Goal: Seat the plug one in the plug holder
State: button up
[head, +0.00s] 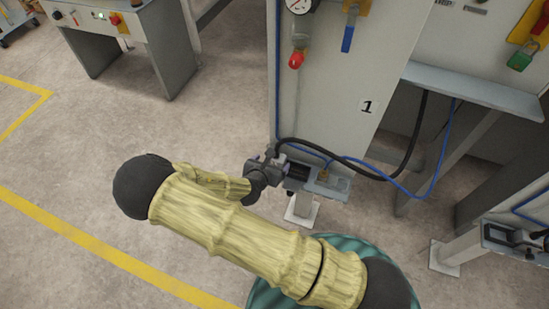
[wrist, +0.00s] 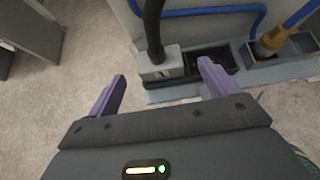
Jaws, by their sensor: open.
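A grey block-shaped plug (wrist: 160,66) with a thick black cable rising from its top shows in the wrist view. It stands at the left end of the grey plug holder (wrist: 242,76), left of a dark recess (wrist: 210,62). I cannot tell how deep it sits. My gripper (wrist: 161,72) is open, its purple fingers pointing towards the plug with one to each side; it appears short of the plug and not touching. In the head view my gripper (head: 264,163) is just left of the holder (head: 331,184) and hides the plug.
A brass fitting (wrist: 272,42) with a blue hose stands in the holder's right compartment. The black cable (head: 345,158) and blue hose (head: 432,187) loop to the right beside the grey machine panel (head: 330,95) marked 1. Open floor (head: 105,180) lies left.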

jog(key=v, duration=0.5)
jog(key=shift+p, duration=0.3)
dwell(0.4)
jog(key=s+d+r+m+g+y, duration=0.2)
jog(key=s+d+r+m+g, duration=0.2)
jog(key=d+r+m, duration=0.5)
jog(key=s+d+r+m+g+y, duration=0.1)
jog(key=s+d+r+m+g, duration=0.2)
jog(key=d+r+m, duration=0.6)
notch_tip(320, 180, up, 3)
jog(key=s+m, duration=0.2)
jog(key=m, duration=1.2)
jog(key=shift+s+d+g+y, duration=0.3)
jog(key=shift+d+g+y, duration=0.05)
jog(key=shift+g+y, duration=0.05)
